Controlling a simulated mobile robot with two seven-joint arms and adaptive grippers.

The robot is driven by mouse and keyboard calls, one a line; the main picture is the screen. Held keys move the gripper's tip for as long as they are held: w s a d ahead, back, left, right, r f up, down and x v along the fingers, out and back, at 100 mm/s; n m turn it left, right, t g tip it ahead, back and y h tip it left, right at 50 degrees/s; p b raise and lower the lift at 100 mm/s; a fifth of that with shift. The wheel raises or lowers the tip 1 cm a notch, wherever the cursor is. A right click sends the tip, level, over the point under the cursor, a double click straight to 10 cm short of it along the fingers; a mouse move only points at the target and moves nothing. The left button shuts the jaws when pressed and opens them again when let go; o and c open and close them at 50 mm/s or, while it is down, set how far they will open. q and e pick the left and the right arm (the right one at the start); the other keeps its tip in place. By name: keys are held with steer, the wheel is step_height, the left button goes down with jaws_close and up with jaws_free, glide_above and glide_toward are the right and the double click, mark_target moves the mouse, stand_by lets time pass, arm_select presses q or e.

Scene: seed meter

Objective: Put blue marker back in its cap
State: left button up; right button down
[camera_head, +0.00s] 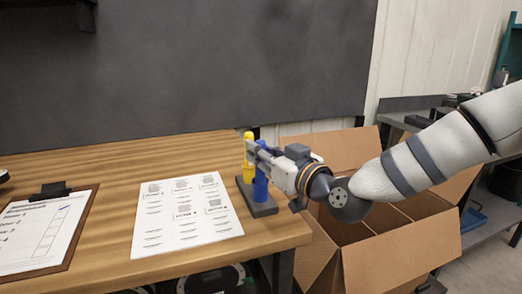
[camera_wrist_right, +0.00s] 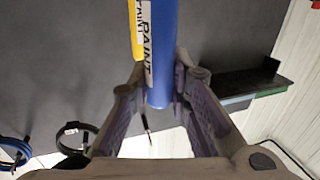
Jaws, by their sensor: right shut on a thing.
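The blue marker (camera_head: 261,186) is upright over the dark holder base (camera_head: 264,209) at the table's right end. Whether it is fully seated in its cap cannot be told. My right gripper (camera_head: 256,154) reaches in from the right and is shut on the blue marker near its upper end. In the right wrist view the blue marker (camera_wrist_right: 163,45), with a "PAINT" label, lies between the fingers of the gripper (camera_wrist_right: 160,80). A yellow marker (camera_head: 248,143) stands just behind the blue one; it also shows in the wrist view (camera_wrist_right: 135,30). My left gripper is not in view.
A printed sheet (camera_head: 185,215) lies left of the holder on the wooden table (camera_head: 110,160). A clipboard (camera_head: 45,228) is at the far left. An open cardboard box (camera_head: 400,255) stands beyond the table's right edge, below my arm. A dark board (camera_head: 190,70) rises behind.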

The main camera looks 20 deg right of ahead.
steer(key=shift+f, duration=0.7)
stand_by(0.6)
steer(key=c, duration=1.4)
jaws_free()
